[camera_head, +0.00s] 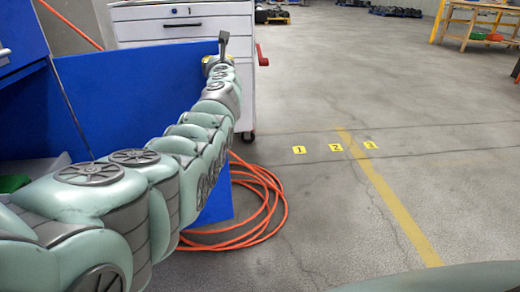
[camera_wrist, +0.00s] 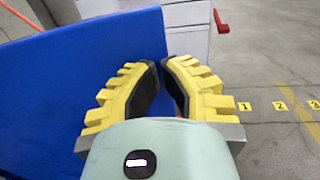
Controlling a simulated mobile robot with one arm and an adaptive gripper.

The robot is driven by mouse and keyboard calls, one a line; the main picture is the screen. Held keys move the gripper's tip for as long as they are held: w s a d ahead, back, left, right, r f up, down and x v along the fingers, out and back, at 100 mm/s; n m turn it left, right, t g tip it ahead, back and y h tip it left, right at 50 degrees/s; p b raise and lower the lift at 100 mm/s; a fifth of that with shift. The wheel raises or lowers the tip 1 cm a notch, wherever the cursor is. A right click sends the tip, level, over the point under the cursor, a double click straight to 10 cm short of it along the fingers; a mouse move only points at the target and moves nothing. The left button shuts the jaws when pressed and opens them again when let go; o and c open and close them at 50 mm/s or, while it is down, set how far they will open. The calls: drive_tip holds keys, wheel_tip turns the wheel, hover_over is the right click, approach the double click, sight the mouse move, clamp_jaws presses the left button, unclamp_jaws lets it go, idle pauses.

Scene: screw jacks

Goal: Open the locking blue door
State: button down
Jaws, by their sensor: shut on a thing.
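The blue door (camera_head: 130,95) stands swung out from the blue cabinet (camera_head: 20,25) at the left in the head view. Its flat face also fills the left of the wrist view (camera_wrist: 50,80). My gripper (camera_head: 213,59) is at the door's far free edge, near the top. In the wrist view its yellow fingers (camera_wrist: 163,72) lie one on each side of that edge, shut on it. The exact contact at the fingertips is partly hidden. My arm covers the lower part of the door in the head view.
A white drawer cabinet (camera_head: 185,27) on wheels stands close behind the door's free edge. A coiled orange hose (camera_head: 265,212) lies on the floor below. A green thing (camera_head: 14,183) shows inside the cabinet opening. The floor to the right, with yellow number marks (camera_head: 336,148), is clear.

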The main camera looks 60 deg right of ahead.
drive_tip(key=shift+w+d+b, duration=0.5)
drive_tip(key=shift+w+b, duration=0.05)
drive_tip(key=shift+b, duration=0.05)
drive_tip(key=shift+r, duration=0.1)
